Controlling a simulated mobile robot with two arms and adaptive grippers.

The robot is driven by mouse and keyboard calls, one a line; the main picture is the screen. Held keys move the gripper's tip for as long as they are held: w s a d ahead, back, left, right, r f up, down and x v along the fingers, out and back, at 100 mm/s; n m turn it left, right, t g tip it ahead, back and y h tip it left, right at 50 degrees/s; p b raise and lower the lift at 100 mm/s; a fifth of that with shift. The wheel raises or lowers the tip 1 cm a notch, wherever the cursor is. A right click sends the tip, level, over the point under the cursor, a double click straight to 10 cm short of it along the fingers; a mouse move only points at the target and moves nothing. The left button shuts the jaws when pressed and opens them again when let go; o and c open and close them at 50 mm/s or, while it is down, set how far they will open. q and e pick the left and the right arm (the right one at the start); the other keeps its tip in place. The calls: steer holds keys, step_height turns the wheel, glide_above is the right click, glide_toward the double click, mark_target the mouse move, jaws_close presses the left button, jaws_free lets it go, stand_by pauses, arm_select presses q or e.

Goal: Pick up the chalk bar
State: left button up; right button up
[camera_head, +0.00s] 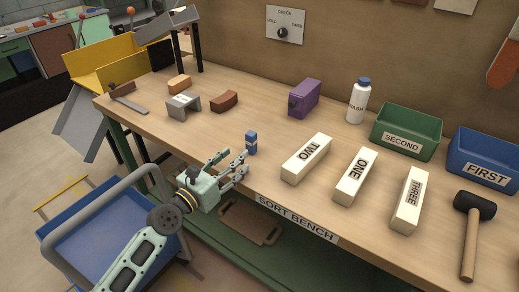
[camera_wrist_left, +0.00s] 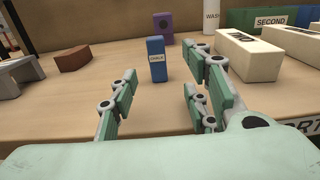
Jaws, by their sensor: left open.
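The chalk bar (camera_head: 251,144) is a small blue upright block near the front edge of the bench, left of the white block marked TWO. In the left wrist view the chalk bar (camera_wrist_left: 156,60) stands upright with a pale label reading CHALK. My left gripper (camera_head: 240,169) is open and empty at the bench's front edge, just short of the bar. The bar does not appear to be touched. My right gripper is not in view.
White blocks TWO (camera_head: 307,158), ONE (camera_head: 355,176) and THREE (camera_head: 407,200) lie to the right. A purple block (camera_head: 304,98) and bottle (camera_head: 358,101) stand behind. Brown and grey pieces lie left.

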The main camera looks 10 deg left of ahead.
mark_target(248, 143)
arm_select(q)
steer(key=x, duration=0.7)
steer(key=shift+w+a, duration=0.1)
steer(key=shift+w, duration=0.35)
jaws_close()
